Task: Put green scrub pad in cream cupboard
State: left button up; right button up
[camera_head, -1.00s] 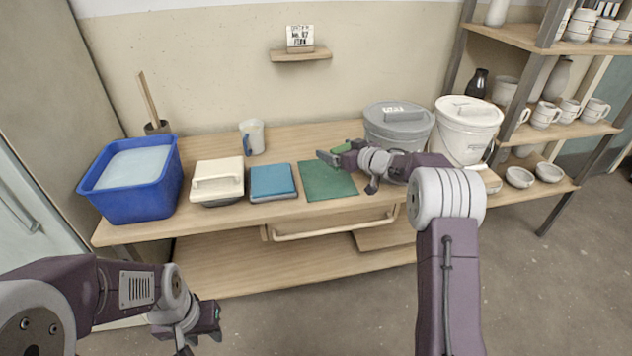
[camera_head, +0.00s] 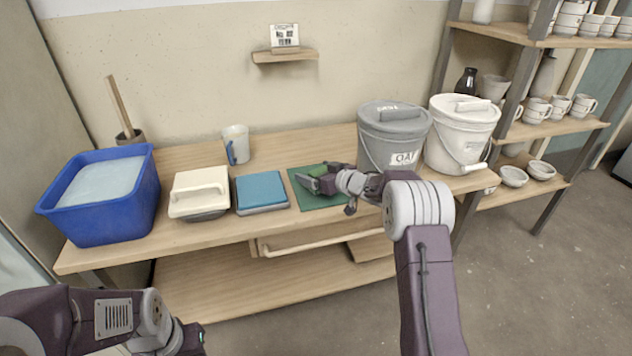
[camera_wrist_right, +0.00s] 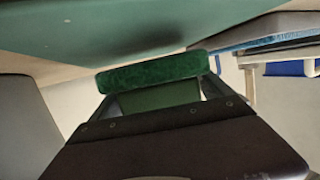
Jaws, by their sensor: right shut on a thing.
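The green scrub pad (camera_head: 319,170) is held by my right gripper (camera_head: 313,180) over the dark green mat (camera_head: 314,202) on the bench. In the right wrist view the scrub pad (camera_wrist_right: 152,73) lies across the end of the jaws, close to the mat (camera_wrist_right: 90,28); I cannot tell whether they touch. My left gripper (camera_head: 190,342) is low at the bottom edge, partly cut off, and its jaws do not show clearly. A pale cabinet front (camera_head: 14,268) shows at the far left edge; I cannot tell whether it is the cream cupboard.
Left of the mat on the wooden bench (camera_head: 225,232) are a blue folded item (camera_head: 261,190), a cream lidded box (camera_head: 199,192) and a blue tub (camera_head: 100,208). A jug (camera_head: 236,145) stands behind. Grey (camera_head: 392,140) and white (camera_head: 458,135) buckets stand right, beside shelves of cups.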

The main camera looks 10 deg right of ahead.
jog(key=shift+w+f, duration=0.1)
jog(key=shift+f, duration=0.8)
jog(key=shift+r, duration=0.2)
jog(key=shift+f, duration=0.2)
jog(key=o, duration=1.1)
